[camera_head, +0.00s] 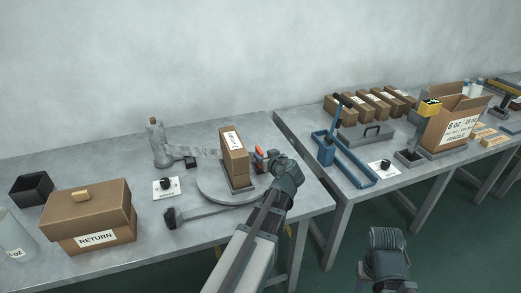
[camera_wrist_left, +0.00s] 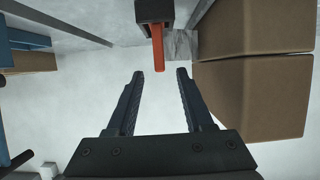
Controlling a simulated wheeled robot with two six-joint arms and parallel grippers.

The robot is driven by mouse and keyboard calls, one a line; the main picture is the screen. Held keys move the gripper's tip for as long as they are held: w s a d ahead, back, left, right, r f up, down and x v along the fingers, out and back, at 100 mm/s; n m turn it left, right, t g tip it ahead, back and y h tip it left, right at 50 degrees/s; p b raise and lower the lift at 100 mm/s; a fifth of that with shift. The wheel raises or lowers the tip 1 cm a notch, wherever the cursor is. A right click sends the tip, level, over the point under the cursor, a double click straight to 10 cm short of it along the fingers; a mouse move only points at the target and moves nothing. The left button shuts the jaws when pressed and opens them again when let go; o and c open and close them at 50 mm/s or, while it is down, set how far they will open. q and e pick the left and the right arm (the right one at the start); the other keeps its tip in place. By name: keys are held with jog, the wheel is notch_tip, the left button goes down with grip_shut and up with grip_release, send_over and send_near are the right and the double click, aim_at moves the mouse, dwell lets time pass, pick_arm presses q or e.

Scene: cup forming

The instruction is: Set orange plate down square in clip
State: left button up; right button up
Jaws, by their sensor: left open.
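The orange plate (camera_head: 258,149) stands up beside the cardboard box on the round grey disc. In the left wrist view the orange plate (camera_wrist_left: 158,50) sits at the mouth of a dark clip (camera_wrist_left: 155,12) and looks in line with it. My left gripper (camera_wrist_left: 160,73) is open, its two fingers apart, with the plate's near end just beyond the fingertips and nothing between them. In the head view my left gripper (camera_head: 266,160) is close by the plate and partly hides the clip. How deep the plate sits cannot be told.
A tall cardboard box (camera_head: 234,155) stands close to the left of the plate on the round disc (camera_head: 212,184). A RETURN box (camera_head: 91,217), a black bin (camera_head: 32,189) and a bottle (camera_head: 158,143) are farther left. A second table (camera_head: 410,172) holds a blue lever press (camera_head: 335,150).

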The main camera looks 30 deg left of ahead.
pick_arm(q)
jog(key=p+v, duration=0.2)
jog(key=v, duration=0.5)
jog(key=shift+s+d+r, duration=0.15)
jog(key=shift+d+r, duration=0.05)
jog(key=shift+d, duration=0.1)
jog(key=s+d+f+m+g+h+p, duration=0.1)
jog(key=s+d+f+m+g+h, duration=0.2)
jog(key=s+d, duration=0.3)
jog(key=s+d+f+m+g+h+p, duration=0.2)
jog(key=s+d+m, duration=0.4)
jog(key=d, duration=0.6)
jog(key=s+d+f+m+g+h+p, duration=0.2)
jog(key=s+d+f+m+g+h, duration=0.2)
jog(key=s+d, duration=0.3)
jog(key=shift+d+m, duration=0.4)
jog(key=shift+d, duration=0.8)
